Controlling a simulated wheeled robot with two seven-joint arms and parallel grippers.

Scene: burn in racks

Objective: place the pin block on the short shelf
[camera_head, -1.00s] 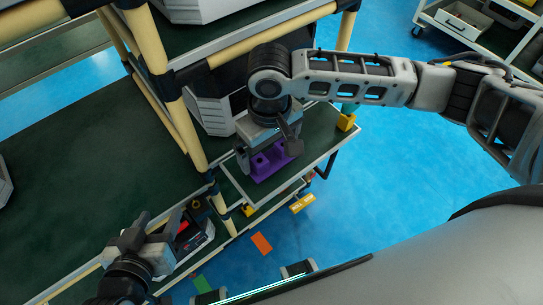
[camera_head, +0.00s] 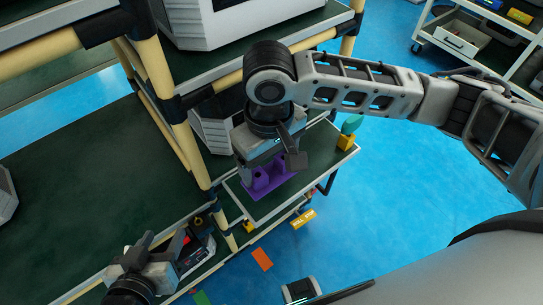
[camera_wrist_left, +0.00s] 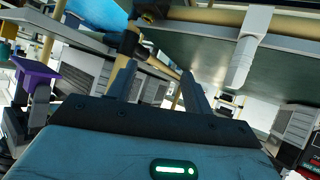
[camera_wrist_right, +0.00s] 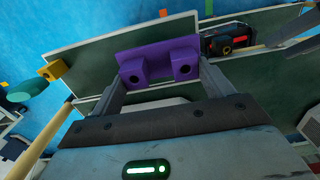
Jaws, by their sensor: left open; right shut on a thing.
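The purple pin block (camera_head: 268,182) is over the left part of the short shelf (camera_head: 318,160), a small green board with a pale rim. My right gripper (camera_head: 267,166) is shut on the block from above and partly hides it. In the right wrist view the block (camera_wrist_right: 158,60) sits between the fingers, with the green board behind it. I cannot tell whether the block touches the board. My left gripper (camera_head: 138,248) is open and empty at the lower left. The left wrist view shows the purple block (camera_wrist_left: 35,72) at its left edge.
A yellow block with a teal part (camera_head: 347,138) stands at the shelf's right end. Beige rack posts (camera_head: 187,145) rise just left of the shelf. A box with red and dark parts (camera_head: 196,248) lies near my left gripper. Open blue floor (camera_head: 390,190) is to the right.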

